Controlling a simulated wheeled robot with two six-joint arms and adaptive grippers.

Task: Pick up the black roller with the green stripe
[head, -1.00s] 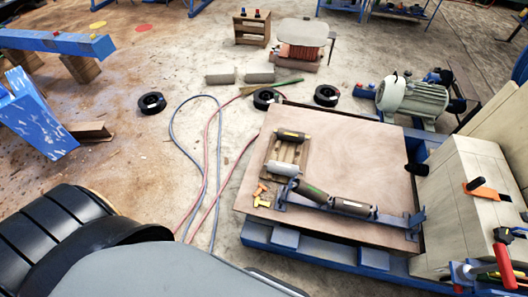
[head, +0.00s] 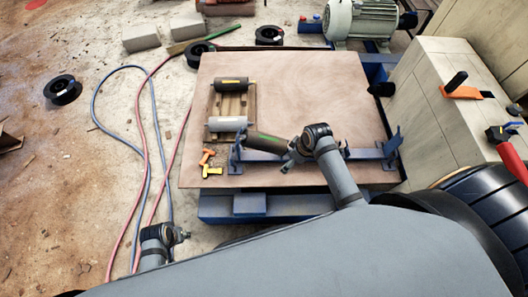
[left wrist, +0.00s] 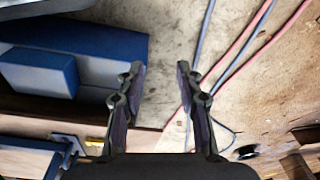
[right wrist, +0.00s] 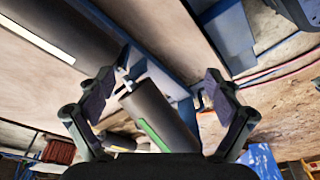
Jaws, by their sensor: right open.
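The black roller with the green stripe (head: 264,140) lies at the left end of the blue bracket frame (head: 362,154) on the brown board. My right gripper (head: 298,148) is just right of it in the head view, partly hidden by its own wrist. In the right wrist view the roller (right wrist: 160,112) shows between the spread fingers of the open right gripper (right wrist: 168,85), its green stripe towards the palm; contact is not visible. My left gripper (left wrist: 160,70) is open and empty, above the floor beside a blue base.
A yellow-striped dark roller (head: 235,83) and a grey roller (head: 228,124) lie on a wooden rack (head: 231,105). Orange and yellow pieces (head: 210,171) lie left of the frame. Hoses (head: 141,150) run across the floor. A motor (head: 360,20) stands behind; the board's middle is clear.

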